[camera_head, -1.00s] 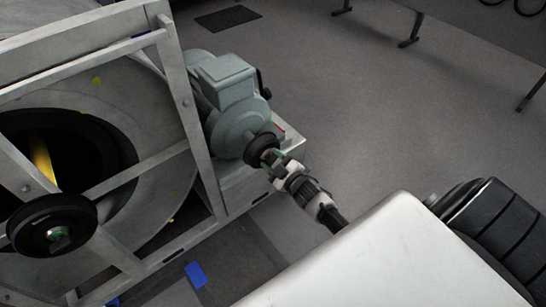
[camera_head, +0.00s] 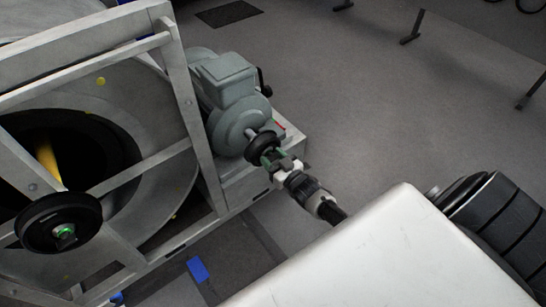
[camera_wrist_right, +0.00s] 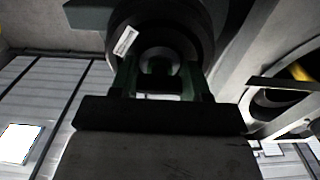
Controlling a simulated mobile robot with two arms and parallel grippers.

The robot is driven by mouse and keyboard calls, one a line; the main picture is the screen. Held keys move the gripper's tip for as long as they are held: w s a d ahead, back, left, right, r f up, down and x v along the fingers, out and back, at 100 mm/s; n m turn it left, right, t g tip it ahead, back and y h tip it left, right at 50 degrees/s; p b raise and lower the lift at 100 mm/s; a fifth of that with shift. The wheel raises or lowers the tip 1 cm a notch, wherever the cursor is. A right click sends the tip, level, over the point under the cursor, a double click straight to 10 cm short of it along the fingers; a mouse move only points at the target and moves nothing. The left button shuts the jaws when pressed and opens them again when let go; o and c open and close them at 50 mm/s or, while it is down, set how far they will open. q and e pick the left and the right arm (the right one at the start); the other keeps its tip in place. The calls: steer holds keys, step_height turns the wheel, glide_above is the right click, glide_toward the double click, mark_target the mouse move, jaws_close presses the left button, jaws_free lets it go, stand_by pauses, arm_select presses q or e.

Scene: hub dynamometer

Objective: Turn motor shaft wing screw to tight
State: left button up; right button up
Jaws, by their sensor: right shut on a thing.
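The grey-green motor (camera_head: 232,100) sits on a light metal base beside the big drum frame. A black round hub (camera_head: 262,147) is on the motor's shaft end. My right gripper (camera_head: 272,157) reaches this hub from the lower right, its green-tipped fingers at the hub's face. In the right wrist view the gripper (camera_wrist_right: 160,85) has its fingers on either side of a small dark part (camera_wrist_right: 158,62) at the middle of the black hub (camera_wrist_right: 185,25). The gripper is shut on that part, which looks like the wing screw; its shape and turn angle are too dark to tell. My left gripper is out of view.
A metal frame (camera_head: 185,100) around a large drum (camera_head: 165,140) stands close to the left of the motor. A blue piece (camera_head: 197,270) lies low in front.

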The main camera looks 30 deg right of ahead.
steer(key=shift+f, duration=0.1)
stand_by(0.3)
steer(key=o, duration=0.9)
steer(key=shift+s, duration=0.25)
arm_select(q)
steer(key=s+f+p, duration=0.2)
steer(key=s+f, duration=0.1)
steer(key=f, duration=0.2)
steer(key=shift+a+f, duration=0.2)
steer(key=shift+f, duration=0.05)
arm_select(e)
steer(key=s, duration=1)
steer(key=shift+s+d, duration=0.15)
steer(key=shift+d, duration=0.25)
